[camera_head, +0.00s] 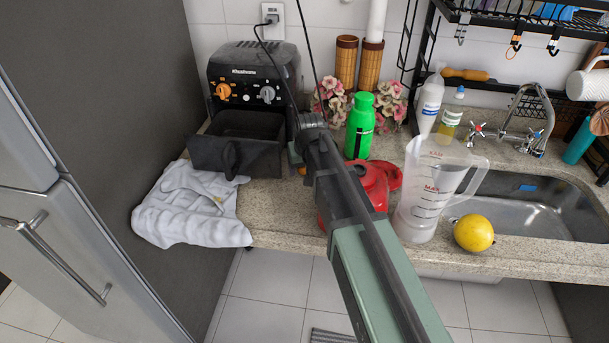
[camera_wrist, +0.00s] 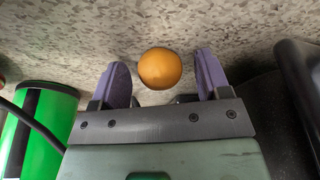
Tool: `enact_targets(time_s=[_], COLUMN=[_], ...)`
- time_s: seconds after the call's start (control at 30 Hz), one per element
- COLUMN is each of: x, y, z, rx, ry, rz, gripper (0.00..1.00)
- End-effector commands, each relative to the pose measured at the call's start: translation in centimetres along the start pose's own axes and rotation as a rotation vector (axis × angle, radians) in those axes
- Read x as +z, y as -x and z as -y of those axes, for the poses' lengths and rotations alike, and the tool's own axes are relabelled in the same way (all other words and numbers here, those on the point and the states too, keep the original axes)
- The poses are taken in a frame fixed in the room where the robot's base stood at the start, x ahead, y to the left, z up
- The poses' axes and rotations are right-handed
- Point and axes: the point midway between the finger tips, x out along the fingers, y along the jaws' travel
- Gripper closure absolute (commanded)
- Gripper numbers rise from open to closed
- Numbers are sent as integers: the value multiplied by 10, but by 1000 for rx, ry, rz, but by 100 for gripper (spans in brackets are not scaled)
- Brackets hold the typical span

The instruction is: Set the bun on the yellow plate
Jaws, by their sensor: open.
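A round orange-brown thing (camera_wrist: 159,68), which looks like the bun, lies on the speckled counter in the wrist view. My gripper (camera_wrist: 161,60) is open, with one purple finger on each side of it and a visible gap to both. In the head view my gripper is mostly hidden behind my arm, beside the black fryer drawer, and a small orange patch (camera_head: 301,171) shows there. I see no yellow plate in either view.
The open black fryer drawer (camera_head: 238,145) is close left of my gripper, with a white cloth (camera_head: 192,205) before it. A green bottle (camera_head: 360,127), red object (camera_head: 375,180), clear jug (camera_head: 430,190) and yellow fruit (camera_head: 473,233) stand to the right, by the sink (camera_head: 525,210).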

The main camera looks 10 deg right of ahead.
Motion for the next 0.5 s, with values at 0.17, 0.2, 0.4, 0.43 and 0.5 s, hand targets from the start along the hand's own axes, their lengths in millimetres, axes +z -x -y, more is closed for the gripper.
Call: enact_targets(time_s=[0.17,0.2,0.4,0.43,0.5], x=[0,0,0,0,0], y=[2,2,2,2,2], z=[0,0,0,0,0], rx=[0,0,0,0,0], ry=[0,0,0,0,0], rz=[0,0,0,0,0], gripper=[45,51,81,81,85])
